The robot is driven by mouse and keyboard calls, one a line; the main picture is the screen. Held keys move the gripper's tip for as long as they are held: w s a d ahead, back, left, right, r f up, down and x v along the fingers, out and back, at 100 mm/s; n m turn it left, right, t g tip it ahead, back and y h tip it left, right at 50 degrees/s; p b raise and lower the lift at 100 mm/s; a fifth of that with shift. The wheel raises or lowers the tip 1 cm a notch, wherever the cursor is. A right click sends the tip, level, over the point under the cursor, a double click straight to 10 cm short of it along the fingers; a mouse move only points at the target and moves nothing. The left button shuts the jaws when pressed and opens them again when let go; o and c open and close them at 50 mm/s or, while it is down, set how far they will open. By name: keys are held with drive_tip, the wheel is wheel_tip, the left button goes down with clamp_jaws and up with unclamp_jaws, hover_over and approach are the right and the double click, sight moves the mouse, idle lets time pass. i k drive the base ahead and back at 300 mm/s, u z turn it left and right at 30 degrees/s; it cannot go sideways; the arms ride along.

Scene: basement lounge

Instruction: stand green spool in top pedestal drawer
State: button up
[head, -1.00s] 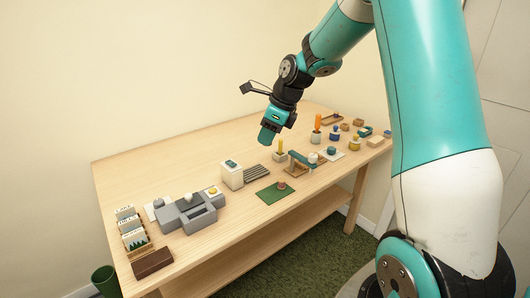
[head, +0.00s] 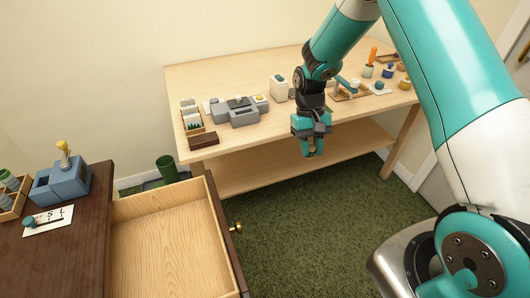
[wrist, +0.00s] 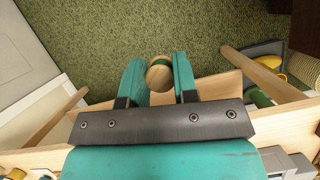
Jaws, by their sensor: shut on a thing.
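My gripper (head: 309,150) hangs pointing down in front of the bench's front edge. In the wrist view my gripper (wrist: 159,78) is shut on the green spool (wrist: 158,73), which shows a round pale wooden end and a little green between the two fingers. Only a small part of the spool shows in the head view. The top pedestal drawer (head: 165,243) is pulled open at the lower left, to the left of and nearer than my gripper. Its visible wooden floor is bare. A brass knob (head: 236,228) sits on its front.
The dark pedestal top (head: 85,255) carries a blue-grey block (head: 62,184), a white card (head: 48,220) and a wooden tray (head: 12,200). The wooden bench (head: 235,75) holds many small items. A green bin (head: 167,168) stands behind the drawer. Green carpet (head: 300,220) lies clear between.

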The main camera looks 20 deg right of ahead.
sight(184, 255)
drive_tip(key=k, duration=1.15)
drive_tip(key=u, duration=0.4)
drive_tip(key=i, duration=0.75)
drive_tip(key=u, duration=0.8)
